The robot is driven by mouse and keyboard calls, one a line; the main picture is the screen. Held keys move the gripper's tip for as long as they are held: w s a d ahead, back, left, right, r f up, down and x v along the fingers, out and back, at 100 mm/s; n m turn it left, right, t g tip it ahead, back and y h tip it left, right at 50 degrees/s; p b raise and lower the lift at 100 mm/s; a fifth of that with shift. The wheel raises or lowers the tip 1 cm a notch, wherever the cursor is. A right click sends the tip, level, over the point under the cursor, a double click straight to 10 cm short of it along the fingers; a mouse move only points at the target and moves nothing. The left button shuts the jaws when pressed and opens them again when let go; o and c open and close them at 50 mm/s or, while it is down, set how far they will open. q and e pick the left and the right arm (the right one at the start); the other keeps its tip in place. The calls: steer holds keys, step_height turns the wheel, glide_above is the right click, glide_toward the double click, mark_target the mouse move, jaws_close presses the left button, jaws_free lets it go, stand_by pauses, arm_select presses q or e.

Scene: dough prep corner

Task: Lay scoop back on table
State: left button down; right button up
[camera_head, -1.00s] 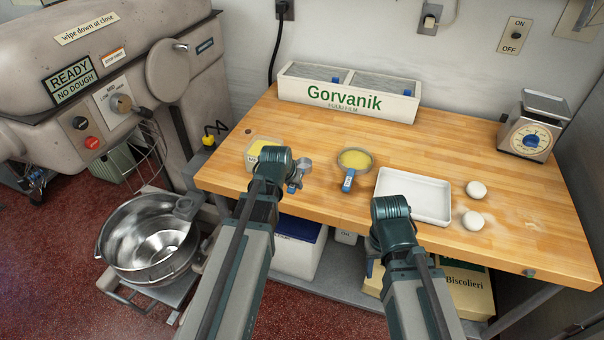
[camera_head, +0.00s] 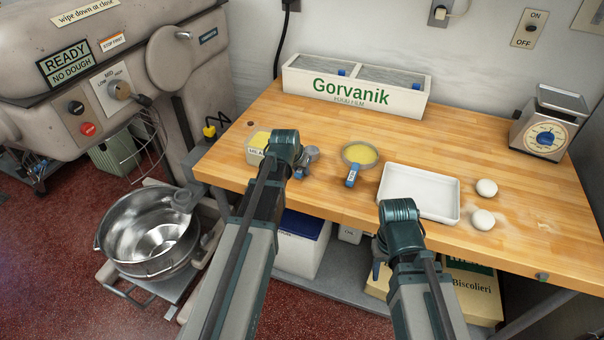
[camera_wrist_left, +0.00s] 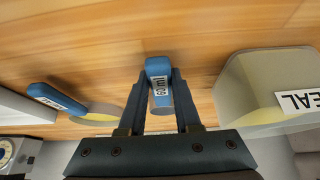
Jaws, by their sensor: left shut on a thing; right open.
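My left gripper (camera_head: 298,168) is shut on a scoop with a grey head (camera_head: 310,154). In the left wrist view its blue, labelled handle (camera_wrist_left: 158,68) sits between the two fingers (camera_wrist_left: 160,100). The scoop is over the wooden table (camera_head: 330,205), right of the meal tub; I cannot tell whether it touches the wood. My left wrist hides part of it in the head view. My right gripper (camera_head: 378,262) is open, low in front of the table edge and mostly hidden by its arm.
The meal tub (camera_head: 255,144) is left of the held scoop. A round sieve-like tool with yellow contents (camera_head: 361,153) and a blue handle (camera_head: 352,176) lies to its right. Further right are a white tray (camera_head: 420,212), two dough balls (camera_head: 483,218) and a scale (camera_head: 544,136).

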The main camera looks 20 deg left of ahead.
arm_select(q)
steer(key=shift+r, duration=0.1)
steer(key=c, duration=0.6)
jaws_free()
